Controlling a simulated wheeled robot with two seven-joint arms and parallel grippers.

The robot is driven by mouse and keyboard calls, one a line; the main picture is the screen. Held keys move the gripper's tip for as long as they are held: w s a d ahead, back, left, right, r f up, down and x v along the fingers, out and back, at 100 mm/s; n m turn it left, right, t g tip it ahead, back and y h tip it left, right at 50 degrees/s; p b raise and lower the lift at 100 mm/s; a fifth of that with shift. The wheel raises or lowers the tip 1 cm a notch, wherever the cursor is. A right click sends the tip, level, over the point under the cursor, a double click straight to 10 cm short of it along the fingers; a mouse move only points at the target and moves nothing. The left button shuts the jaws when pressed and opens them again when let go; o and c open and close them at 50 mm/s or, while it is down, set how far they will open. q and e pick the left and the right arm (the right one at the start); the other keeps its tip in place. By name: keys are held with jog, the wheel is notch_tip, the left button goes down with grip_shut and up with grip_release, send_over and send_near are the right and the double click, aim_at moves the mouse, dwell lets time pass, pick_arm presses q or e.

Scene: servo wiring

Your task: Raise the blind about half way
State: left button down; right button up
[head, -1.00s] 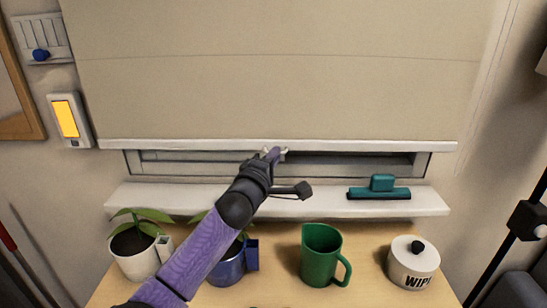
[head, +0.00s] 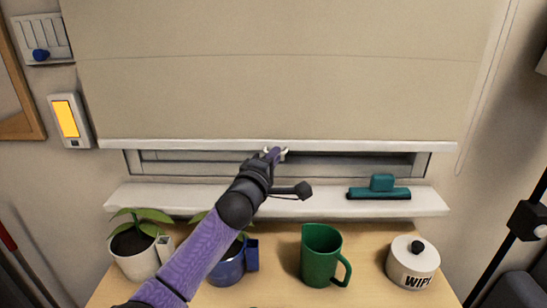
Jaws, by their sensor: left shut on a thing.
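The beige blind (head: 270,80) hangs over the window and covers nearly all of it in the head view. Its white bottom rail (head: 370,145) sits a little above the sill, with a narrow strip of the dark window frame (head: 350,165) showing below. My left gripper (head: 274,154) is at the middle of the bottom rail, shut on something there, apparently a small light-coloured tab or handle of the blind. My arm hides part of the window strip and sill. A thin cord loop (head: 462,160) hangs at the blind's right side. My right gripper is not in view.
A teal squeegee (head: 380,188) lies on the white sill (head: 430,203). Below, the wooden table (head: 285,260) holds a white plant pot (head: 134,258), a blue pot (head: 229,268) partly behind my arm, a green jug (head: 320,258) and a wipes tub (head: 412,265).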

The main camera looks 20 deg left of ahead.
pick_arm(q)
jog(key=shift+r, duration=0.1)
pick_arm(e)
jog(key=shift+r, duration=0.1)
pick_arm(q)
notch_tip(320, 180, up, 39)
jog(key=p, duration=3.5)
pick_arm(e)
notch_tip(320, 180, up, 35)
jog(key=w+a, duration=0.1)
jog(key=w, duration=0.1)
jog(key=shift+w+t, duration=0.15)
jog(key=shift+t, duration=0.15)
pick_arm(q)
jog(key=c, duration=0.7)
grip_release()
jog(key=s, duration=0.3)
jog(key=s+b, duration=0.1)
jog(key=s, duration=0.2)
jog(key=s+a+f, duration=0.1)
jog(key=s, duration=0.2)
jog(key=shift+s+f+b, duration=0.1)
jog(key=shift+s+b, duration=0.25)
jog(key=shift+s, duration=0.05)
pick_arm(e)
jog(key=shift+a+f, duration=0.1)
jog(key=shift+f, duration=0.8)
